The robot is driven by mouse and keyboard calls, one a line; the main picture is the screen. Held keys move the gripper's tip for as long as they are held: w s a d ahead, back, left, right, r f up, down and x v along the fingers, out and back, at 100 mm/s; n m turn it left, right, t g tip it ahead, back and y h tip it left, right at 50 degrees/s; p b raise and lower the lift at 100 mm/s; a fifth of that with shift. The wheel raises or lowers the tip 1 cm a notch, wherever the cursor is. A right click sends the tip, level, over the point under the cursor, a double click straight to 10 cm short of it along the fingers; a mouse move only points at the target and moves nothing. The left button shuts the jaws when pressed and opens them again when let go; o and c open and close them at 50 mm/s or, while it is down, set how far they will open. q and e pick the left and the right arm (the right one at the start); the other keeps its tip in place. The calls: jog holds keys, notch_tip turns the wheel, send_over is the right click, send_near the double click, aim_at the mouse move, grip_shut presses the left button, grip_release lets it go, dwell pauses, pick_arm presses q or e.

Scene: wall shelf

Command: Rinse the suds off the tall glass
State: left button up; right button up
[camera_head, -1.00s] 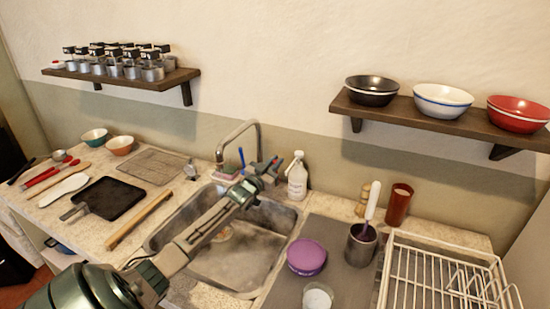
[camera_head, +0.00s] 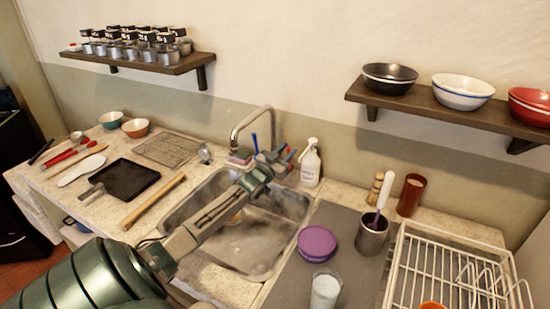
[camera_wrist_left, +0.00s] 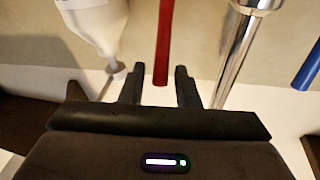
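The tall glass (camera_head: 325,291), whitish and cloudy, stands upright on the grey mat right of the sink (camera_head: 262,238), near the picture's bottom edge. My left gripper (camera_head: 284,158) is behind the sink, beside the curved chrome tap (camera_head: 240,126) and the white pump bottle (camera_head: 311,165). In the left wrist view its two dark fingers (camera_wrist_left: 158,85) are apart, with a red bar (camera_wrist_left: 163,45) between them and gaps on both sides. A chrome pipe (camera_wrist_left: 236,50) is right of the fingers, and a blue bar (camera_wrist_left: 309,68) is farther right. My right gripper is not in view.
A purple round item (camera_head: 317,243), a grey metal cup (camera_head: 372,236) holding a white-handled tool, and a white wire rack (camera_head: 400,260) are right of the sink. A brown cup (camera_head: 411,195) stands behind. A shelf with bowls (camera_head: 440,107) overhangs the right side.

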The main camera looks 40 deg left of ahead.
pick_arm(q)
jog(key=p+v, duration=0.2)
jog(key=v, duration=0.7)
jog(key=shift+s+p, duration=0.35)
jog(key=shift+p, duration=0.05)
